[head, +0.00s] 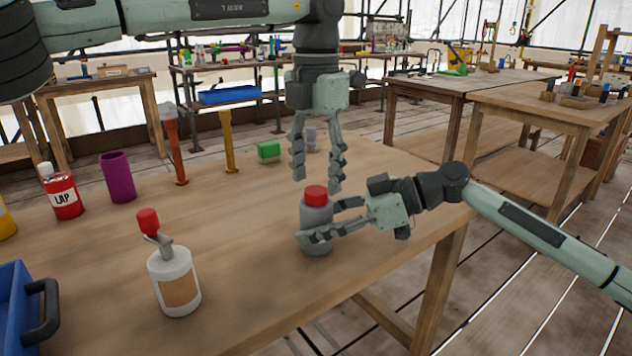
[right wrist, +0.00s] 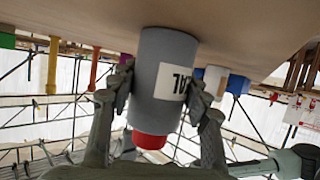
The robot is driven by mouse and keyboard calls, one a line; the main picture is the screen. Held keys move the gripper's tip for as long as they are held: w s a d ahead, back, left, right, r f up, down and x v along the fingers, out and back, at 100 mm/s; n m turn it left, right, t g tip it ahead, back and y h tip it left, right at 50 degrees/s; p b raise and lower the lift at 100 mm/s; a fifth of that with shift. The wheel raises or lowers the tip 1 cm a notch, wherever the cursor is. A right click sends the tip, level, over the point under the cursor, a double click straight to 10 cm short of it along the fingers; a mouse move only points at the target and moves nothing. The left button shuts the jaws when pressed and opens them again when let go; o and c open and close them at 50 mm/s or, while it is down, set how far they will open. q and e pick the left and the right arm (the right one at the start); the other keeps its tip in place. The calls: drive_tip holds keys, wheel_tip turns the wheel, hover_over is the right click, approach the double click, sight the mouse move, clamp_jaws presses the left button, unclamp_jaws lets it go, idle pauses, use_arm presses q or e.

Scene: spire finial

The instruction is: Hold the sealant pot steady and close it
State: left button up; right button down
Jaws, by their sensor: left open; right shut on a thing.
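The sealant pot (head: 317,228) is a grey cylinder with a red lid (head: 316,194) on top, upright on the wooden table near its right edge. In the right wrist view the pot (right wrist: 166,80) shows a partly visible white label, and the red lid (right wrist: 149,140) sits at its end; I cannot tell how tight the lid is. My right gripper (head: 321,219) is shut around the pot's body from the right, with a finger on each side in the right wrist view (right wrist: 160,85). My left gripper (head: 316,185) is open, pointing down just above the red lid, with nothing between its fingers.
On the table (head: 235,270) stand a white bottle with a red-tipped nozzle (head: 174,280), a red LAP bottle (head: 61,193), a purple cup (head: 118,178), a green block (head: 268,151) and a blue crate (head: 18,305). The table between the white bottle and the pot is clear.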

use_arm(q)
wheel_tip(320, 180, up, 2)
drive_tip(key=shift+r, duration=0.1)
drive_tip(key=shift+c, duration=0.3)
wheel_tip(320, 180, up, 4)
drive_tip(key=shift+f+n, duration=0.25)
drive_tip(key=shift+n, duration=0.65)
drive_tip(key=shift+f, duration=4.05)
